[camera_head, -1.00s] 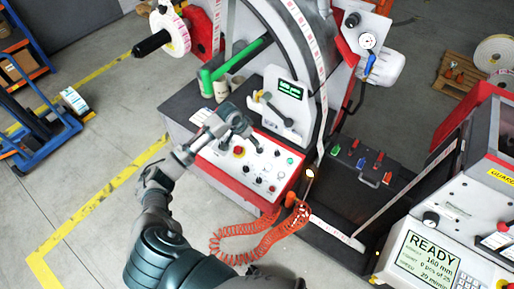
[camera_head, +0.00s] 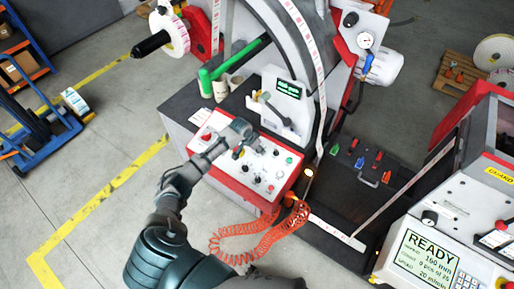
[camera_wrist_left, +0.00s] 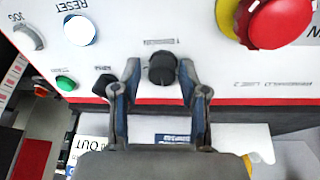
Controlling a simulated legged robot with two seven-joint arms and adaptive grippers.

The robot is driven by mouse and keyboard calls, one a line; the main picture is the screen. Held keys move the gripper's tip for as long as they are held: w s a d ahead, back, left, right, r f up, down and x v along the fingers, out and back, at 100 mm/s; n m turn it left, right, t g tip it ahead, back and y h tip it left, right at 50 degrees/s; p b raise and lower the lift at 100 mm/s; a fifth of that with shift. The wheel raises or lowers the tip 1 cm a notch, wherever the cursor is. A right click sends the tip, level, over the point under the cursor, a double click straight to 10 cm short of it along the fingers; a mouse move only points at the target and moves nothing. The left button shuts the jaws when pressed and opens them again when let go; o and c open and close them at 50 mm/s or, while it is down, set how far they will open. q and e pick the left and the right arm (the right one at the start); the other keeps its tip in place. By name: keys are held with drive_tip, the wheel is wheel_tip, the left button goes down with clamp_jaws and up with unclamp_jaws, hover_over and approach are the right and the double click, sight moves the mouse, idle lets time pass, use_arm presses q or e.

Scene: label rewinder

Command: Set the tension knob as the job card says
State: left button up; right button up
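The control panel (camera_head: 262,170) is a white sloped face with a red edge, carrying several knobs and buttons. My left gripper (camera_head: 246,145) is over its upper part in the head view. In the left wrist view, a black knob (camera_wrist_left: 161,69) stands between the two spread fingers of my left gripper (camera_wrist_left: 159,80), with a gap on each side. The small label by the knob starts with a T-like letter; the rest is too small to read. I cannot make out the job card. My right gripper is not in view.
A large red button with a yellow collar (camera_wrist_left: 277,22) lies right of the knob, and a white reset button (camera_wrist_left: 79,31) lies left. A smaller black knob (camera_wrist_left: 103,85) is close to the left finger. An orange coiled hose (camera_head: 245,242) hangs below the panel.

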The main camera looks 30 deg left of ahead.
use_arm(q)
drive_tip(key=shift+d, duration=0.1)
drive_tip(key=c, duration=0.4)
clamp_jaws()
drive_tip(key=shift+a, duration=0.3)
drive_tip(key=shift+s+p, duration=0.1)
drive_tip(key=shift+p, duration=0.45)
drive_tip(key=n+p, duration=0.1)
drive_tip(key=p, duration=0.1)
drive_tip(key=n+p, duration=0.2)
drive_tip(key=shift+d+r, duration=0.1)
drive_tip(key=shift+d, duration=0.1)
drive_tip(key=shift+f+n+y+p, duration=0.2)
drive_tip(key=shift+n+y+p, duration=0.1)
drive_tip(key=shift+n+p, duration=0.6)
drive_tip(key=shift+s+a+f+n+t, duration=0.1)
drive_tip(key=shift+n+t, duration=0.2)
drive_tip(key=shift+n, duration=0.7)
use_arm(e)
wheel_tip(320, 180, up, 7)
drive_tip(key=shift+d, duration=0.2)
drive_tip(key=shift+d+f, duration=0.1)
